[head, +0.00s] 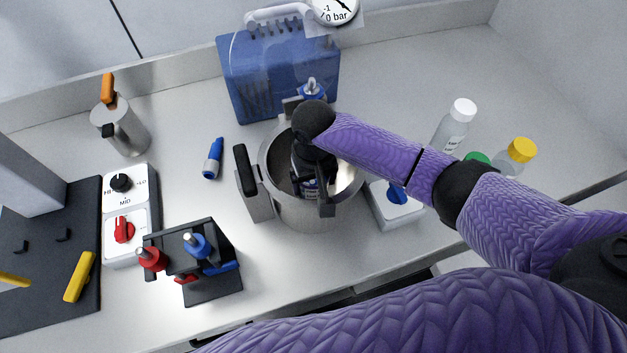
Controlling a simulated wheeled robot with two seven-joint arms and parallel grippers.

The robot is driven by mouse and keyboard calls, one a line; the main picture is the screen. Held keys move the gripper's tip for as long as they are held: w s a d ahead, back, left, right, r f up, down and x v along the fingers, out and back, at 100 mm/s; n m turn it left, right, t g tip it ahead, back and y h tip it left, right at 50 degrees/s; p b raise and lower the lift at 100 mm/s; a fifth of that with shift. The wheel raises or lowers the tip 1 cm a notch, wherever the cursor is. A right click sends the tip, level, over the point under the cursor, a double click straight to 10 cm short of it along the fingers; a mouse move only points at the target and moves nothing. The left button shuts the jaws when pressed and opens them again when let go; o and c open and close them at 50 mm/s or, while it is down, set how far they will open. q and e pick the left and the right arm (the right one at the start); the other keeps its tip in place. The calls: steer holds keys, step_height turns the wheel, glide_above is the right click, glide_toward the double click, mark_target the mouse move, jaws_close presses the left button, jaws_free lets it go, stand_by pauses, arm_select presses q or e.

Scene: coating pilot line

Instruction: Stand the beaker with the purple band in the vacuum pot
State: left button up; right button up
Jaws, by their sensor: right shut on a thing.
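The vacuum pot (290,213) is a round steel vessel with a black side handle, standing open in the middle of the bench. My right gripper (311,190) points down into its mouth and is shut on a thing. The gripper and wrist cover nearly all of the held thing, taken to be the beaker. Its purple band does not show, and no other beaker stands in view. I cannot tell whether the held thing touches the pot floor. My left gripper is not in view.
A black stand with red and blue valves (212,288) is front left. Capped bottles (455,128) and a blue-knobbed box (397,215) are right. The far right bench is clear.

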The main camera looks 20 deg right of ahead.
steer(key=o, duration=1)
steer(key=shift+o, duration=0.8)
arm_select(q)
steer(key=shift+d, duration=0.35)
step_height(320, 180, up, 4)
steer(key=p, duration=0.3)
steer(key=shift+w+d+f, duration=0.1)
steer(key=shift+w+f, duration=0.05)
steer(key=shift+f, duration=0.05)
arm_select(e)
step_height(320, 180, up, 12)
steer(key=shift+r, duration=0.1)
